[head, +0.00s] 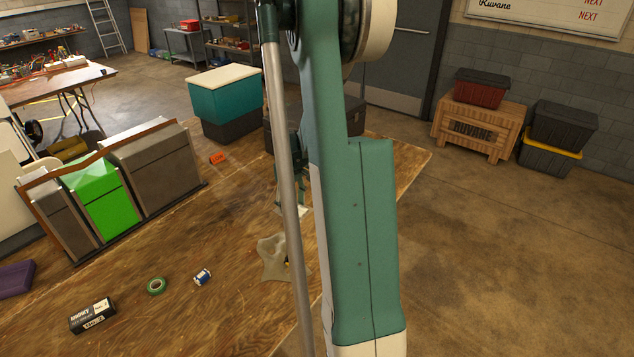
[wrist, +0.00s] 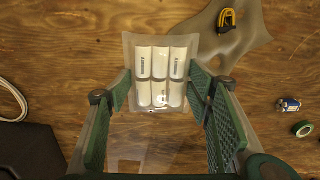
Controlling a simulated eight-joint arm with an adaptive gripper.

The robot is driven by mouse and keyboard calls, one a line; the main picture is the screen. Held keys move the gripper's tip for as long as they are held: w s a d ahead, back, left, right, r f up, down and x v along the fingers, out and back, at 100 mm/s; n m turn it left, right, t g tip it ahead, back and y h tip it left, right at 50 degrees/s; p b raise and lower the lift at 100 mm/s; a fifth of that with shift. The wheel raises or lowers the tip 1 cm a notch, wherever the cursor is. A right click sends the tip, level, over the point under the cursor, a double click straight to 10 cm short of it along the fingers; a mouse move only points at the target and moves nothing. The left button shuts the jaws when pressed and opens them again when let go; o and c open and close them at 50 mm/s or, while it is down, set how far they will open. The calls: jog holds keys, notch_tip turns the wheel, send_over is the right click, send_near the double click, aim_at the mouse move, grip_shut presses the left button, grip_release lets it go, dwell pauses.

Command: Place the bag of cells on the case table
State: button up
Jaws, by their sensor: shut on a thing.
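The bag of cells (wrist: 161,62) is a clear pouch with several white cells in two rows. It sits between the green fingers of my gripper (wrist: 160,80) in the wrist view, and the gripper is shut on it. Wooden tabletop (wrist: 70,60) shows beneath the bag; I cannot tell the gap between them. In the head view my arm hides most of the gripper, and only a pale edge of the bag (head: 303,212) shows. The large wooden table (head: 235,230) carries a row of grey and green cases (head: 110,195); I cannot tell whether it is the case table.
A crumpled grey-beige cloth (head: 272,258) lies near the bag, with a yellow-and-black item (wrist: 228,20) on it in the wrist view. Green tape (head: 156,286), a small blue-white item (head: 202,277), a black box (head: 92,315) and an orange block (head: 217,158) lie on the table.

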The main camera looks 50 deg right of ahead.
jog(key=shift+s+d, duration=0.4)
jog(key=shift+f, duration=0.1)
jog(key=b, duration=0.1)
send_over(298, 232)
jog(key=shift+w+f, duration=0.1)
jog(key=shift+f, duration=2.9)
jog(key=shift+f+b, duration=0.45)
jog(key=shift+f, duration=1.4)
jog(key=shift+f, duration=0.2)
jog(key=o, duration=1.1)
